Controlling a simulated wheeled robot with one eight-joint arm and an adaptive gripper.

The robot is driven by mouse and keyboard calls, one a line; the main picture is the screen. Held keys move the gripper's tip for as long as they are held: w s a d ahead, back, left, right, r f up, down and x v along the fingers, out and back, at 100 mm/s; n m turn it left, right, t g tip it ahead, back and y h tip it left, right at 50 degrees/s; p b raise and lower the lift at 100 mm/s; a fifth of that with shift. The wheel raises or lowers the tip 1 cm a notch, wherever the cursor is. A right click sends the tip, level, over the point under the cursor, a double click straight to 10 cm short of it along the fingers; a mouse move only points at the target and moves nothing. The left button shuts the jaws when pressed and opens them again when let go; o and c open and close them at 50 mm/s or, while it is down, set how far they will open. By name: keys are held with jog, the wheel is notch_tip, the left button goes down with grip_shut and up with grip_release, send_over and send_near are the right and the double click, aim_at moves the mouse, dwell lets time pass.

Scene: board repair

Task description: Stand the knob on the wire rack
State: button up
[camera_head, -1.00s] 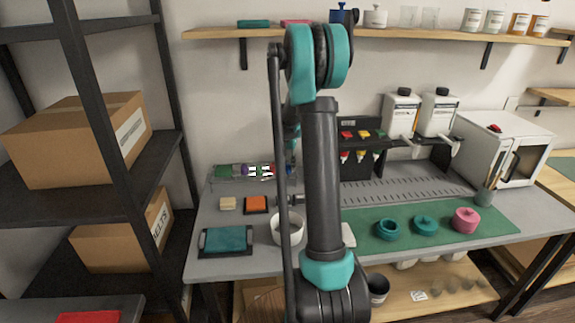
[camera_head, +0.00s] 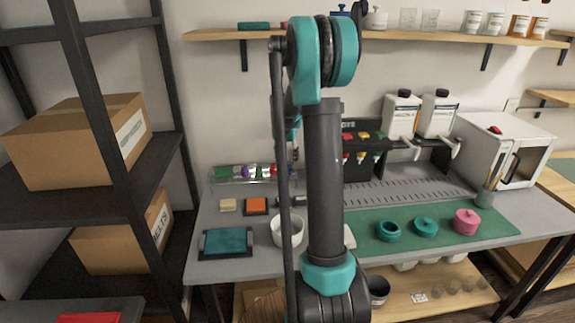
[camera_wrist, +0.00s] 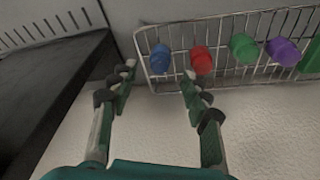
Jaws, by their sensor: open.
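The wire rack (camera_wrist: 222,20) runs across the upper right of the wrist view. I cannot tell which knob the task names. In the head view the rack (camera_head: 236,180) is at the bench's back left; my arm hides part of that area.
A green mat (camera_head: 455,212) with teal and pink round parts is at right. A dark panel (camera_wrist: 60,90) borders the wrist view's left.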

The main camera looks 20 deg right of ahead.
jog(key=v, duration=0.7)
jog(key=shift+s+r, duration=0.1)
